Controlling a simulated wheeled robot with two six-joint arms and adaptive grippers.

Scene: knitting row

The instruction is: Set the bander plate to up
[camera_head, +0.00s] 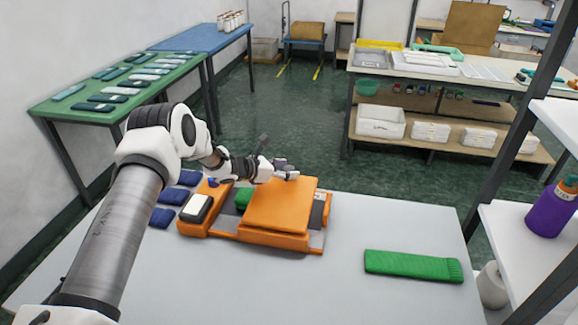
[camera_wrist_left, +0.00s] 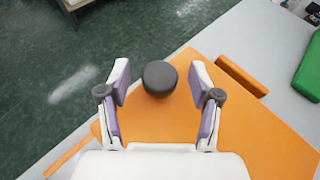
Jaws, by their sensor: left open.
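The orange bander plate (camera_head: 281,205) lies over the orange bander base (camera_head: 262,237) on the near table, with a folded green knit piece (camera_head: 242,198) partly under its left side. It also fills much of the left wrist view (camera_wrist_left: 175,125). A dark round knob (camera_wrist_left: 160,78) shows at the plate's far edge in the wrist view. My left gripper (camera_head: 285,170) is at that far edge, its two fingers (camera_wrist_left: 160,82) open on either side of the knob, with gaps showing. In the head view the gripper hides the knob. My right gripper is not in view.
A green ribbed knit piece (camera_head: 413,265) lies on the right of the near table (camera_head: 345,295). Dark blue folded pieces (camera_head: 163,217) lie left of the bander, beside a white-topped block (camera_head: 196,208). A shelf with a purple bottle (camera_head: 551,210) stands at right.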

